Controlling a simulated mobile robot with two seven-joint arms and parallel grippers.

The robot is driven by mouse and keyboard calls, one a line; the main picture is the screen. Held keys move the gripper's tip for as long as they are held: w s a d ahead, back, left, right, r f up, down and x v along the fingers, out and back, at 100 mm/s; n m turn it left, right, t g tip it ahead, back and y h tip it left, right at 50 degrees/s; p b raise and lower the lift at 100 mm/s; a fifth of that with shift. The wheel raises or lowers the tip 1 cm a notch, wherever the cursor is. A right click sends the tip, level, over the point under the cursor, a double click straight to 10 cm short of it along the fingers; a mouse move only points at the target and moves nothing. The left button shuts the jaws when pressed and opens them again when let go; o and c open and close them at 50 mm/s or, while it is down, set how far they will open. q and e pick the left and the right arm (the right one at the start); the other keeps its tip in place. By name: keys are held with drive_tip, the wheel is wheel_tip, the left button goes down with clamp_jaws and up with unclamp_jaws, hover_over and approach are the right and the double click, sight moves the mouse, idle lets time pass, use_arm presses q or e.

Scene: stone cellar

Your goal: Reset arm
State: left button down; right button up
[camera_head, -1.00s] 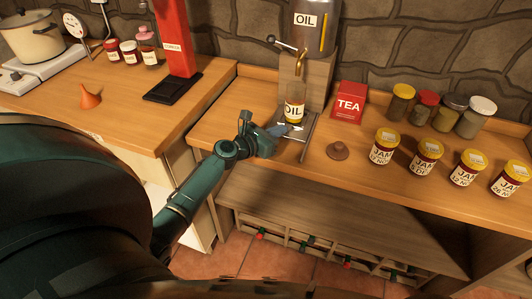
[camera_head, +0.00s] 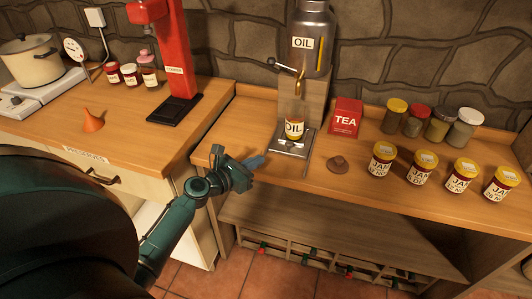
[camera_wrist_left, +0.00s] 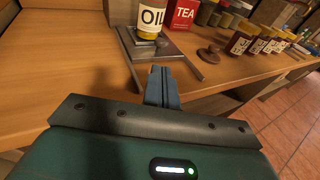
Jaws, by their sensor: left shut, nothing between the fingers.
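My left gripper (camera_head: 254,163) is shut and empty. It is at the front edge of the right-hand counter, left of the drip tray and apart from the oil jar. In the left wrist view its closed fingers (camera_wrist_left: 162,88) point toward the tray and jar. The oil jar (camera_head: 294,130) stands upright on the metal tray (camera_head: 292,149) under the spout of the oil tank (camera_head: 311,40). The jar also shows in the left wrist view (camera_wrist_left: 151,20). My right gripper is not in view.
A brown lid (camera_head: 338,164) lies right of the tray. A red tea box (camera_head: 346,117), several jam jars (camera_head: 421,167) and several spice jars (camera_head: 439,125) stand further right. On the left counter are an orange funnel (camera_head: 92,120) and a red stand (camera_head: 176,50). Bare counter lies left of the tray.

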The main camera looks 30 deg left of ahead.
use_arm(q)
drive_tip(key=shift+v, duration=1.5)
drive_tip(key=s+d+f+n+g, duration=0.2)
drive_tip(key=s+d+n, duration=0.7)
drive_tip(key=n, duration=0.9)
drive_tip(key=s+d+f+n+g, duration=0.3)
drive_tip(key=s+d+n, duration=0.7)
drive_tip(key=n, duration=0.7)
wheel_tip(320, 180, down, 3)
drive_tip(key=shift+d+r+n, duration=0.1)
drive_tip(key=shift+d+n, duration=0.1)
drive_tip(key=shift+n, duration=0.2)
drive_tip(key=shift+s, duration=0.1)
